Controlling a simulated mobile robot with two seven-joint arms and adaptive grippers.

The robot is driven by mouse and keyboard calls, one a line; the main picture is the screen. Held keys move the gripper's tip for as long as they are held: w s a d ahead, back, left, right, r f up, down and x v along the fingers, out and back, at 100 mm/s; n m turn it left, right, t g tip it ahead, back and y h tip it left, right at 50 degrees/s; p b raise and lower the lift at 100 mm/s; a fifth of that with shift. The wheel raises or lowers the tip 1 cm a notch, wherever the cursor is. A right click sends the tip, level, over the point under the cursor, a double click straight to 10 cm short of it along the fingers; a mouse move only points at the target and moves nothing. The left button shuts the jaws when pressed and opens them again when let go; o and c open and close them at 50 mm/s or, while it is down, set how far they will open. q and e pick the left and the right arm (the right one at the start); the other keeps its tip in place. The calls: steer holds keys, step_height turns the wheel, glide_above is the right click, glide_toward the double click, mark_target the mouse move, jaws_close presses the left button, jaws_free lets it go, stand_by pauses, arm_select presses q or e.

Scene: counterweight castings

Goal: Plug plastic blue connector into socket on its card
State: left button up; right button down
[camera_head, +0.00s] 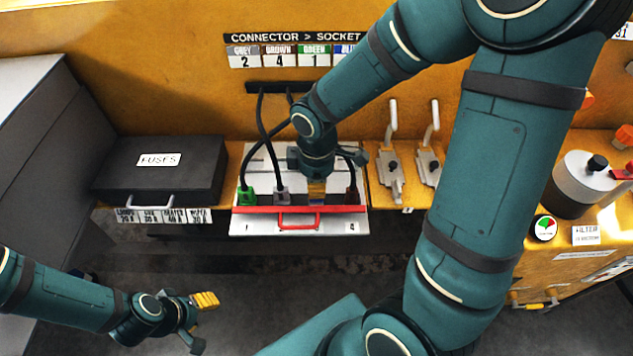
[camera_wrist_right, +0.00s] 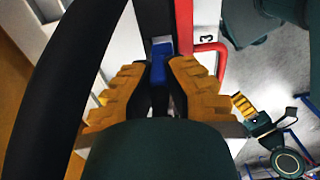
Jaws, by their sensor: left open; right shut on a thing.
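The blue connector (camera_wrist_right: 158,62) is between the yellow fingers of my right gripper (camera_wrist_right: 160,75), which is shut on it. In the head view my right gripper (camera_head: 317,188) points down at the white socket panel (camera_head: 254,222), just behind its red bar (camera_head: 300,209). I cannot tell whether the connector is in a socket. The card (camera_head: 292,56) reads grey 2, brown 4, green 1; the number under blue is hidden by my right arm. My left gripper (camera_head: 204,312) is open and empty at lower left.
The green connector (camera_head: 247,195), grey connector (camera_head: 281,194) and brown connector (camera_head: 352,194) stand at the panel on black cables. A black fuses case (camera_head: 158,172) is to the left. Toggle clamps (camera_head: 390,165) and a grey cylinder (camera_head: 575,183) are to the right.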

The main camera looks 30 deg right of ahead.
steer(key=shift+f+b, duration=1.15)
steer(key=shift+f, duration=0.35)
stand_by(0.5)
steer(key=c, duration=1.1)
jaws_free()
steer(key=shift+o, duration=0.2)
step_height(320, 180, up, 12)
steer(key=shift+r, duration=0.1)
